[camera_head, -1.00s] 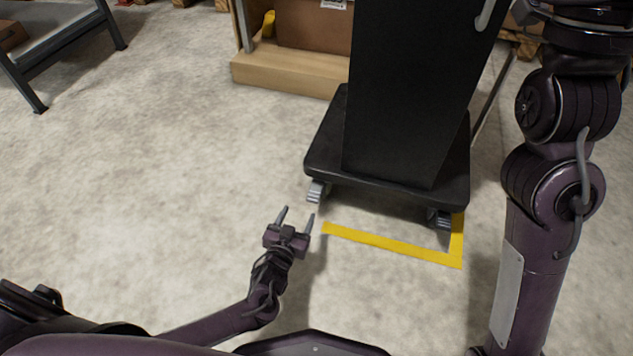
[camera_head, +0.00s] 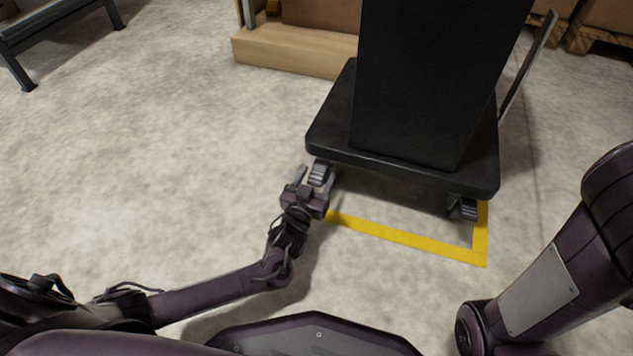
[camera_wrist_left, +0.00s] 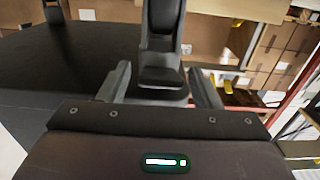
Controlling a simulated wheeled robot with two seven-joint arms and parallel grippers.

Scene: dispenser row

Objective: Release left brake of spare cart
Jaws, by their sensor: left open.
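The cart (camera_head: 335,128) has a black deck carrying a tall black block. Its left caster brake (camera_head: 320,173), with a ridged grey pedal, is below the deck's near left corner. A second ridged pedal, the right brake (camera_head: 466,208), is below the near right corner. My left gripper (camera_head: 316,176) is open, with one finger on each side of the left brake. In the wrist view, a dark grey caster part (camera_wrist_left: 162,45) stands between the open fingers of my left gripper (camera_wrist_left: 163,85). I cannot tell whether they touch it. My right gripper is out of view.
Yellow floor tape (camera_head: 400,236) runs under the cart's near side. A wooden platform (camera_head: 295,57) stands behind, and a dark metal rack (camera_head: 60,15) is at the upper left. The concrete floor on the left is clear.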

